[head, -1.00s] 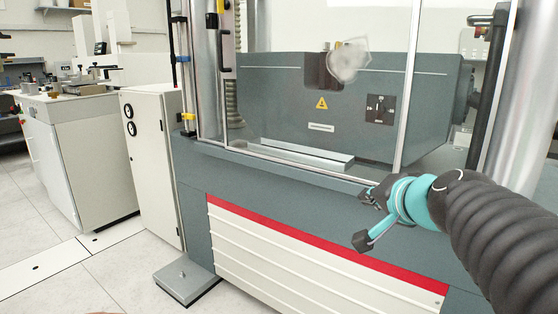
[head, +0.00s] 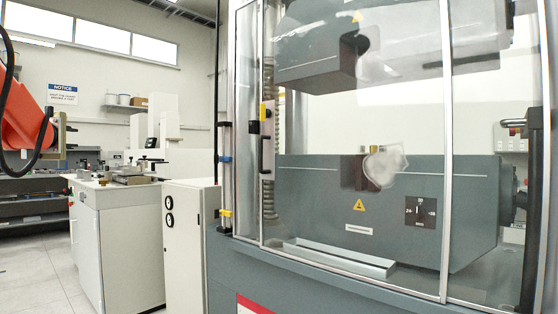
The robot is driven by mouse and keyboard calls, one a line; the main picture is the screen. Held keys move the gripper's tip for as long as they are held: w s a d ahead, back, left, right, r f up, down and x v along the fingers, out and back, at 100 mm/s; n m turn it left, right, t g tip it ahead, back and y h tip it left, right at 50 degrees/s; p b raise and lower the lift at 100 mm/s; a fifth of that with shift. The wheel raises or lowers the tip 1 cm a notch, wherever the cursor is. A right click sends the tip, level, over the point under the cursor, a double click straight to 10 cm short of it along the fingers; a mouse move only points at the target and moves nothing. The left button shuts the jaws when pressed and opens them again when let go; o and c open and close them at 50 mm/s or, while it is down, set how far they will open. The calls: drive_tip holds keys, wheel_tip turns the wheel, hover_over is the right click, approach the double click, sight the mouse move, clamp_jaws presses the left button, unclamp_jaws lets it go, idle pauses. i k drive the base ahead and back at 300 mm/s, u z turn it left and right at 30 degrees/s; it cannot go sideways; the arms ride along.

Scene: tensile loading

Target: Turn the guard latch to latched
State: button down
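The guard is a clear door (head: 410,120) in a pale metal frame, and it stands across the front of the grey testing machine. A small yellow and black latch (head: 265,112) sits on the guard's left upright, above a black bar handle (head: 265,154). The latch is small here, and I cannot tell which way it is turned. The guard looks closed or nearly closed against the left post. My gripper is not in this view.
Behind the guard are an upper grip block (head: 310,72) and a lower grip block (head: 310,205). A white cabinet (head: 190,235) stands left of the machine. An orange machine part (head: 22,115) with a black cable shows at the left edge. Floor shows at lower left.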

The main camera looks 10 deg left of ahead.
sight(265, 113)
drive_tip(key=u, duration=0.45)
drive_tip(key=i, duration=0.7)
drive_tip(key=u, duration=0.45)
drive_tip(key=i, duration=0.95)
drive_tip(key=z, duration=0.3)
